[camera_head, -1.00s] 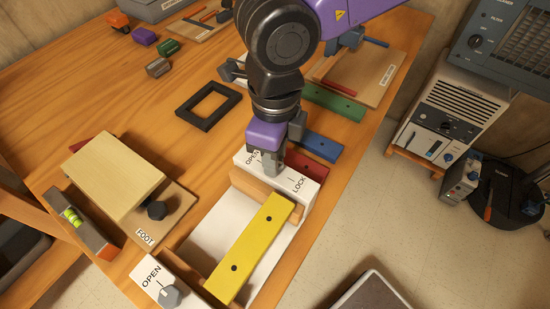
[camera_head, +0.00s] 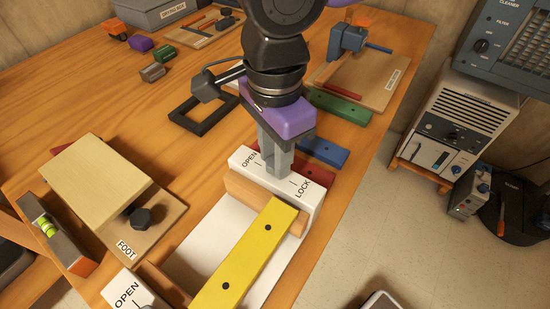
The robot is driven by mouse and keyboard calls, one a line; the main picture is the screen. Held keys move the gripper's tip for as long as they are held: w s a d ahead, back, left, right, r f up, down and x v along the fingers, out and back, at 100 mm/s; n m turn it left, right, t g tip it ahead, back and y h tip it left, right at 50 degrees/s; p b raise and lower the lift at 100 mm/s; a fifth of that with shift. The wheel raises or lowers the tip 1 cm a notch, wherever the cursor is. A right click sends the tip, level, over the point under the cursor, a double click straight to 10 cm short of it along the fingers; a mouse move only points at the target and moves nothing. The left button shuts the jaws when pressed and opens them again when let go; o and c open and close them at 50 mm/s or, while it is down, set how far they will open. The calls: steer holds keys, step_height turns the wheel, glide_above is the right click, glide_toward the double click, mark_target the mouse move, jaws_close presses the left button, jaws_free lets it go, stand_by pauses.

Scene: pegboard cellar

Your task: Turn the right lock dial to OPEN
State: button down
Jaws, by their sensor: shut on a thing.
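The white lock block (camera_head: 241,158) stands at the far end of the white jig, with OPEN printed on its left and LOCK on its right. My gripper (camera_head: 277,172) points down at the block's top between the two labels, shut on the lock dial there. The fingers hide the dial, so its pointing direction cannot be seen. A second white block (camera_head: 121,292) with an OPEN label is at the near end, cut by the bottom edge. A yellow bar (camera_head: 250,250) with two dark holes lies along the jig between the blocks.
A wooden board marked FOOT (camera_head: 165,222) with a dark knob (camera_head: 140,218) is left of the jig. Blue (camera_head: 326,151) and green (camera_head: 339,106) bars lie behind the block. A black frame (camera_head: 190,123) lies farther back.

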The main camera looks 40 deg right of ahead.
steer(key=n+b, duration=0.1)
steer(key=n, duration=0.4)
steer(key=shift+f+n+b, duration=0.1)
steer(key=shift+n+b, duration=0.2)
steer(key=shift+b, duration=0.1)
steer(key=n+b, duration=0.1)
steer(key=n, duration=0.4)
steer(key=shift+n, duration=0.3)
steer(key=n+b, duration=0.2)
steer(key=n, duration=0.4)
steer(key=n+b, duration=0.1)
steer(key=n, duration=0.4)
steer(key=shift+b, duration=0.3)
steer(key=shift+n, duration=0.3)
steer(key=c, duration=1.1)
jaws_free()
